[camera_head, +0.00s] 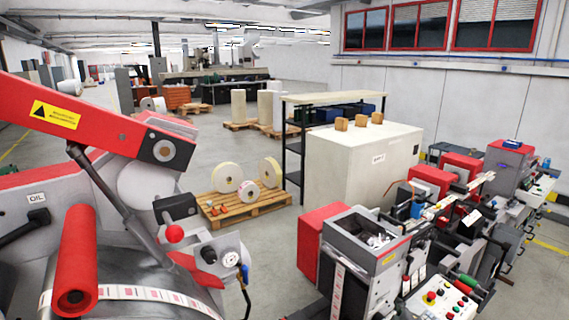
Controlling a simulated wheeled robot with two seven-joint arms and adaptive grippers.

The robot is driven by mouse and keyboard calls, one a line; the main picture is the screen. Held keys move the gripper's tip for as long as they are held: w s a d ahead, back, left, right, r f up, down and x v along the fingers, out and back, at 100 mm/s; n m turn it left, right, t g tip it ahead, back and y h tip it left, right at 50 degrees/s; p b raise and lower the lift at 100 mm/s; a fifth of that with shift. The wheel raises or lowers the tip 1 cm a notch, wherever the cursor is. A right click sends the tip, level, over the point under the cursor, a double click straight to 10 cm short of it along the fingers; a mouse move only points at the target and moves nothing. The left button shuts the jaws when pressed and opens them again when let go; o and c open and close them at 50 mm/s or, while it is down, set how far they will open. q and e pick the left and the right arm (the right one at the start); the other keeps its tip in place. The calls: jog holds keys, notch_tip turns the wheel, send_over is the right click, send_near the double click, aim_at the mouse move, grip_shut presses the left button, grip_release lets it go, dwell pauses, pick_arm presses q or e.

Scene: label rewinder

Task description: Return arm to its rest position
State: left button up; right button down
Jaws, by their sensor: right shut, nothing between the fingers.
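A red machine arm (80,118) with a yellow warning label slopes down from the left edge to a round grey pivot. A dark strut (105,190) stands under it. Below it are a red roller (76,255) and a printed label strip (155,294). A black box (174,207) sits near the pivot, with a red knob (174,233) under it. I cannot pick out either of my grippers or my arms among the machine parts, so their place relative to these things cannot be told.
A machine line (390,245) with a control panel (443,299) fills the right foreground. A white cabinet (345,165) and a pallet (243,208) with rolls stand behind. Grey floor (277,262) is free between the machines.

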jog(key=s+a+f+m+g+y, duration=0.15)
jog(key=s+f+m+g, duration=0.35)
jog(key=s+f, duration=1.3)
jog(key=s+a+f+m+g+y, duration=0.1)
jog(key=s+a+f+m+g, duration=0.15)
jog(key=s, duration=1.25)
jog(key=s+a+f+m+g, duration=0.1)
jog(key=s+f+m+g, duration=0.2)
jog(key=s, duration=1.1)
notch_tip(320, 180, down, 33)
jog(key=a+b, duration=0.1)
jog(key=b, duration=0.6)
jog(key=s+f+g+b, duration=0.1)
jog(key=s+f+b, duration=0.2)
jog(key=s+f, duration=0.7)
jog(key=s+f+g+y+b, duration=0.1)
jog(key=s+f+b, duration=0.2)
jog(key=s+f, duration=0.8)
notch_tip(320, 180, down, 6)
jog(key=shift+s+a+f+b, duration=0.15)
jog(key=shift+s+a+b, duration=0.1)
jog(key=shift+b, duration=0.1)
